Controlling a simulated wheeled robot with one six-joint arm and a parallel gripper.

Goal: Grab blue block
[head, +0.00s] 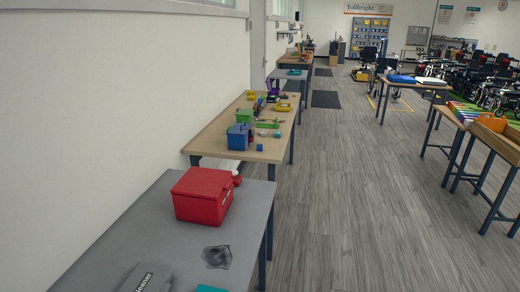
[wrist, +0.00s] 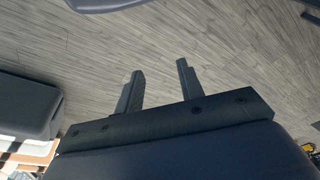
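In the head view a blue block-like object (head: 239,137) stands near the front left of a wooden table, beside a green one. A small blue piece (head: 259,147) lies near that table's front edge. I cannot tell which of them is the blue block. My gripper (wrist: 160,70) shows in the wrist view with its two fingers apart. My gripper is not seen in the head view, and no blue block is seen in the wrist view.
A grey table (head: 158,228) in front holds a red box (head: 203,194) and a dark patch (head: 216,257). The wooden table (head: 216,129) behind it carries several coloured items. Open floor (head: 345,190) lies to the right, then more tables (head: 496,143).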

